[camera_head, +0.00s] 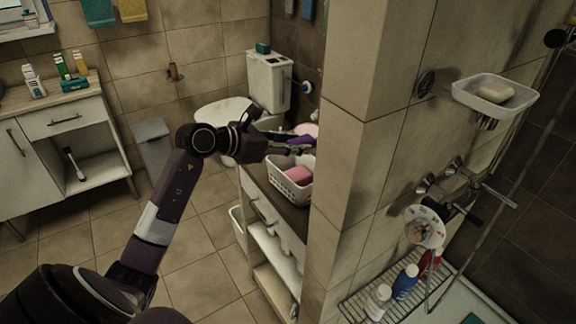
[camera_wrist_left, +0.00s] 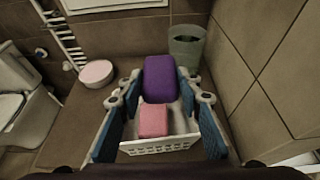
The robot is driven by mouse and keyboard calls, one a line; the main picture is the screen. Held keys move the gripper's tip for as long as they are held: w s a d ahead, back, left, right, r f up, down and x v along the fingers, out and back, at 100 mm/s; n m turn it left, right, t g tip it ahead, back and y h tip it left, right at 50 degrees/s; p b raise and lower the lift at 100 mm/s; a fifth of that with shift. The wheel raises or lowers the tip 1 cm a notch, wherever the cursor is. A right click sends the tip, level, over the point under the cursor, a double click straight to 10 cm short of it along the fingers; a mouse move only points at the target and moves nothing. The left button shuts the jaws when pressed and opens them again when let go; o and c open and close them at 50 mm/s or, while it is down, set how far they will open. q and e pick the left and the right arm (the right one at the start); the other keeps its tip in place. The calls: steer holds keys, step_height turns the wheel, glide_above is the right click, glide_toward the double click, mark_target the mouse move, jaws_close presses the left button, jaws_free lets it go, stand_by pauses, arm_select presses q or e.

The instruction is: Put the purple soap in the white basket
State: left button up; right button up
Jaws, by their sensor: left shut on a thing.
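My left gripper (camera_head: 296,146) is shut on the purple soap (camera_wrist_left: 160,78), whose sides lie between the two fingertips in the left wrist view. The purple soap also shows in the head view (camera_head: 301,140), partly hidden by the fingers. The white basket (camera_head: 288,189) stands on the counter under my left gripper. In the left wrist view, the basket (camera_wrist_left: 160,147) lies beneath the fingers and the held soap overlaps its far part. A pink soap (camera_head: 298,174) lies in the basket. My right gripper is not in view.
A wall corner (camera_head: 340,150) stands close to the right of the basket. A greyish cup (camera_wrist_left: 187,45) and a round pink-topped container (camera_wrist_left: 96,72) stand farther back on the counter. The toilet (camera_head: 268,85) is behind it.

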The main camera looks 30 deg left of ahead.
arm_select(q)
glide_above(292, 179)
steer(key=f, duration=0.5)
steer(key=shift+s+d, duration=0.1)
steer(key=shift+d, duration=0.15)
steer(key=f, duration=0.4)
steer(key=shift+w+a+p, duration=0.2)
steer(key=shift+a+p, duration=0.1)
steer(key=shift+p, duration=0.05)
steer(key=shift+s+d+r, duration=0.15)
steer(key=shift+s+d, duration=0.05)
steer(key=shift+s+f+b, duration=0.1)
steer(key=shift+f+b, duration=0.3)
steer(key=shift+b, duration=0.1)
steer(key=o, duration=1.2)
steer(key=shift+w+f, duration=0.2)
steer(key=shift+c, duration=0.2)
steer(key=shift+a, duration=0.1)
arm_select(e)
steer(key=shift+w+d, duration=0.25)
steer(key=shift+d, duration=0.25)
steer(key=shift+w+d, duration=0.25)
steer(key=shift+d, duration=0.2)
